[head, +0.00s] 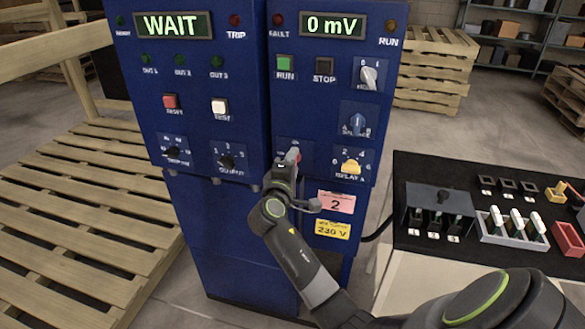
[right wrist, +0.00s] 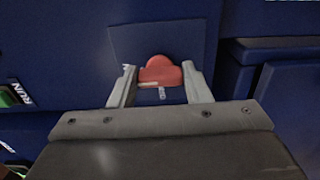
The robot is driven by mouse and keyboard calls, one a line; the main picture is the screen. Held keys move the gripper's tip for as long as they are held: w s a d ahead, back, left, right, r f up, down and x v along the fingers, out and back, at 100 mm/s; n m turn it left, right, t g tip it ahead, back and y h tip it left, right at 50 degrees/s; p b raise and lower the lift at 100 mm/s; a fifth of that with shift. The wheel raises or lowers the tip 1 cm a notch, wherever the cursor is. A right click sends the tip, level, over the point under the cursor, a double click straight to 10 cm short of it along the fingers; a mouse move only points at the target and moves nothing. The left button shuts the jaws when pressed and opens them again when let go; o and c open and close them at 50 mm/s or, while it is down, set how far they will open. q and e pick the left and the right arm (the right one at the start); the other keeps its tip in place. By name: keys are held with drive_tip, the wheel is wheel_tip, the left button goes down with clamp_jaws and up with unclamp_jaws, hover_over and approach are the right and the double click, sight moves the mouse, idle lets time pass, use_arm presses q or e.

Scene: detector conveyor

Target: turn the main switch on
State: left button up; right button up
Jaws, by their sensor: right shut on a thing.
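The main switch appears as a red rotary knob (right wrist: 158,72) on a dark blue plate in the right wrist view. In the head view, a bit of the red knob (head: 294,154) shows at the lower left of the right-hand blue cabinet (head: 270,240). My right gripper (head: 287,166) is at the panel there. In the right wrist view its two fingers (right wrist: 160,84) sit on either side of the knob, shut on it. The gripper hides most of the switch and its lettering in the head view, so its setting cannot be read. My left gripper is not in view.
Displays read WAIT (head: 171,25) and 0 mV (head: 334,26). A yellow knob (head: 351,166) sits close right of my gripper, a black knob (head: 227,161) to its left. A black table (head: 480,255) with parts stands right; pallets (head: 90,215) lie left.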

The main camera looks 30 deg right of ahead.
idle(0.5)
drive_tip(key=o, duration=1)
